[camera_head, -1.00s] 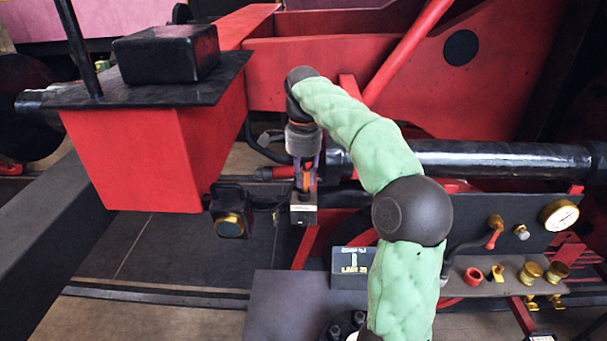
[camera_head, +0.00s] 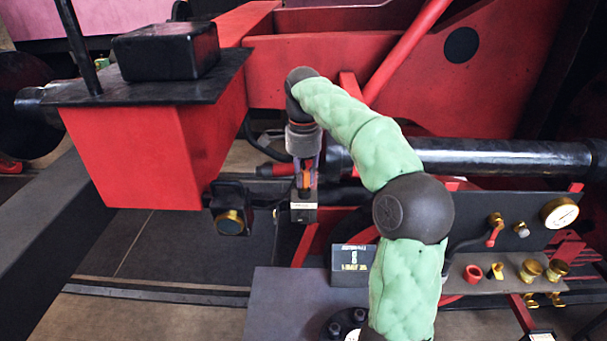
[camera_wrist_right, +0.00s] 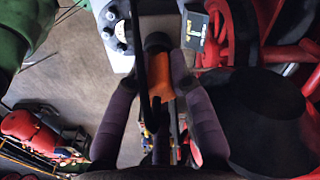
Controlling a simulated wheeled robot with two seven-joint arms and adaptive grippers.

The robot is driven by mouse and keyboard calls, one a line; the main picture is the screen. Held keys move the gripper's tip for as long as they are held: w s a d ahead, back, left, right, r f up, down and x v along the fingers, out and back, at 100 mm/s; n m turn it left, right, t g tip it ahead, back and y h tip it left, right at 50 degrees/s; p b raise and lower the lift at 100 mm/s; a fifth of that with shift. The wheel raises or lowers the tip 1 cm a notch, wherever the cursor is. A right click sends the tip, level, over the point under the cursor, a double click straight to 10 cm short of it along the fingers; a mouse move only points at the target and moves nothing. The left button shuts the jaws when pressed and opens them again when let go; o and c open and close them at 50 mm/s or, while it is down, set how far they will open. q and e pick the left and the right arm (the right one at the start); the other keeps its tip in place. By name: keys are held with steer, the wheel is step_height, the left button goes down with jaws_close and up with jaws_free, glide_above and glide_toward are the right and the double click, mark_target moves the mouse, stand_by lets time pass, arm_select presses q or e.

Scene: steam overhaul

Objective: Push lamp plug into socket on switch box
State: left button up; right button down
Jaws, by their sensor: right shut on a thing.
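My right gripper (camera_head: 304,172) points down, its fingers shut on the orange lamp plug (camera_wrist_right: 160,75). In the wrist view the plug lies between the two dark fingers (camera_wrist_right: 160,98), and a black cable crosses in front of it. A small grey box with a pale label, which looks like the switch box (camera_head: 303,214), is directly below the fingertips in the head view. The plug's dark lower end points at it. Whether the plug touches or enters a socket is hidden. My left gripper is out of view.
A red box-shaped beam (camera_head: 135,155) stands to the left. A thick black pipe (camera_head: 500,158) runs behind my right arm. A black display block (camera_head: 352,258) stands on a grey surface (camera_head: 290,290) below. A panel with a gauge (camera_head: 559,213) and brass fittings is at right.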

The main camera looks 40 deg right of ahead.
steer(key=shift+f, duration=0.35)
stand_by(0.3)
steer(key=c, duration=1)
jaws_free()
steer(key=shift+r, duration=0.1)
steer(key=shift+r, duration=3.65)
